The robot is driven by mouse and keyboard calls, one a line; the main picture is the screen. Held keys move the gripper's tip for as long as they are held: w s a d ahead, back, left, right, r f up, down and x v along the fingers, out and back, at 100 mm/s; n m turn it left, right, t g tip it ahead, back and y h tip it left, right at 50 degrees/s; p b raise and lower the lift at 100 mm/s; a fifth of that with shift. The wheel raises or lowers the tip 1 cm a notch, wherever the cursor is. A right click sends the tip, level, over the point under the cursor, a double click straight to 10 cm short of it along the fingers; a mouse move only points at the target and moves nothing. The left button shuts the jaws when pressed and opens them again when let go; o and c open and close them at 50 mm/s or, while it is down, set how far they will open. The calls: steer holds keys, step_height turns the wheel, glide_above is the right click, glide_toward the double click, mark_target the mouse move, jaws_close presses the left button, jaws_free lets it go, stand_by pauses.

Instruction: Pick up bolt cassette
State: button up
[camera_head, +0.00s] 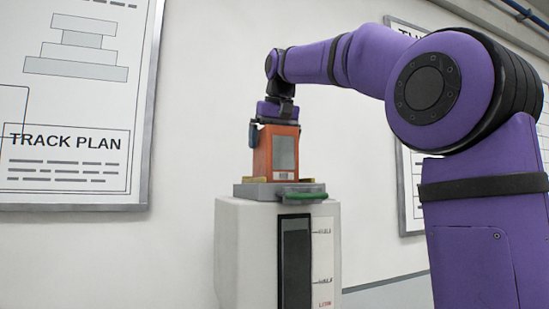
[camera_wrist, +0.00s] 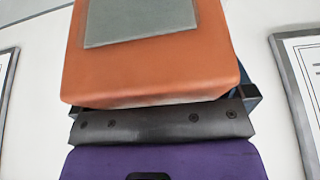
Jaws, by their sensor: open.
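The bolt cassette appears to be the orange box (camera_head: 262,152) with a grey panel and a small barcode label, upright on a grey plate (camera_head: 247,190) on top of a white cabinet. My gripper (camera_head: 271,125) points down right over its top, with one dark finger beside its upper left edge; the other finger is hidden in the head view. In the wrist view the cassette (camera_wrist: 150,72) fills the upper middle, between parts of the dark fingers of my open gripper (camera_wrist: 165,106). I cannot tell whether the fingers touch it.
The white cabinet (camera_head: 245,250) has a dark window and a marked scale on its front. Tan pieces and a green handle (camera_head: 305,195) sit at the plate's edges. A track plan board (camera_head: 70,190) hangs on the wall behind, left; another board is at right.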

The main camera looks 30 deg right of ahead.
steer(key=c, duration=0.9)
steer(key=shift+r, duration=0.15)
